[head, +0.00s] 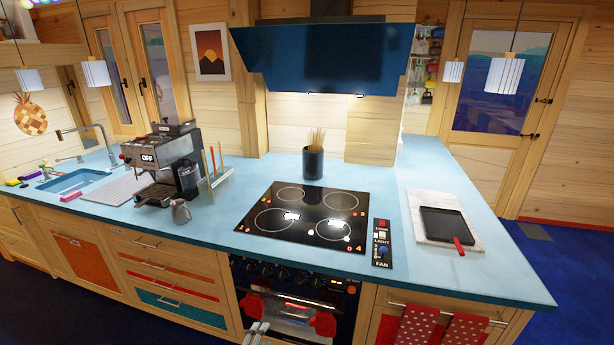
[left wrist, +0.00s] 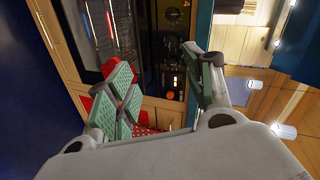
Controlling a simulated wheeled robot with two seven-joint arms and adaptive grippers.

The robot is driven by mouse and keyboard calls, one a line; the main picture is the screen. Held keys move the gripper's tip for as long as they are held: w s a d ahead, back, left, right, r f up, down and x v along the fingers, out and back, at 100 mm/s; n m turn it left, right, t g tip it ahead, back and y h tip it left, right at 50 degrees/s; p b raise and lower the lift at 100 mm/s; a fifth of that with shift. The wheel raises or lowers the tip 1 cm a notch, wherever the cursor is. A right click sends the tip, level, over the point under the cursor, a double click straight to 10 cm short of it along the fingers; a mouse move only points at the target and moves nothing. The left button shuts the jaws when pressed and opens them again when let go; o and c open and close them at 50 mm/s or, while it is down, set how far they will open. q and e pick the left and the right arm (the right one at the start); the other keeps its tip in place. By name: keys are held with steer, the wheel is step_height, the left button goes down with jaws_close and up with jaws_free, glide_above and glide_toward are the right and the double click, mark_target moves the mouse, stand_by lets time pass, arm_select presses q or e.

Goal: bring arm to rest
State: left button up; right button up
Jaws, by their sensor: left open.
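My left gripper (left wrist: 162,68) shows in the left wrist view with its green-padded fingers spread wide and nothing between them. The oven front and red cloth are seen past the fingers, and the gripper appears apart from them. In the head view, small pale bars (head: 256,333) at the bottom edge, in front of the oven, look like part of my left gripper; most of that arm is out of frame. My right gripper is in neither view.
The blue counter (head: 225,235) carries a cooktop (head: 305,217), a coffee machine (head: 160,165) and a board with a black pan (head: 441,225). Below are the oven (head: 290,305) with red mitts and dotted towels (head: 415,325). Blue floor is open at left and right.

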arm_select(q)
steer(key=s+a+f+n+g+y+b, duration=0.15)
steer(key=s+a+f+n, duration=0.35)
steer(key=f, duration=0.7)
steer(key=s+a+f+n+g+y, duration=0.1)
steer(key=s+a+f+n+g, duration=0.15)
steer(key=s+a+f, duration=0.65)
steer(key=s+a+f+n+g+y+b, duration=0.1)
steer(key=s+a+f+n+g, duration=0.25)
steer(key=f, duration=1.05)
steer(key=s+a+f+n+g+b, duration=0.1)
steer(key=s+f+n+g+b, duration=0.3)
steer(key=s+f+b, duration=0.8)
steer(key=shift+s+f+g+y, duration=0.45)
steer(key=shift+s+f, duration=5)
steer(key=shift+s, duration=1.45)
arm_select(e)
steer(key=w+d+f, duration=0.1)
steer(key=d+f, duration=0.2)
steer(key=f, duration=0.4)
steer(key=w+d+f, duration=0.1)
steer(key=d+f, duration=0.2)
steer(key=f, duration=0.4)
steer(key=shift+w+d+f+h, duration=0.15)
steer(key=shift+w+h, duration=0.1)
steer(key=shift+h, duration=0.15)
arm_select(q)
steer(key=shift+r, duration=0.15)
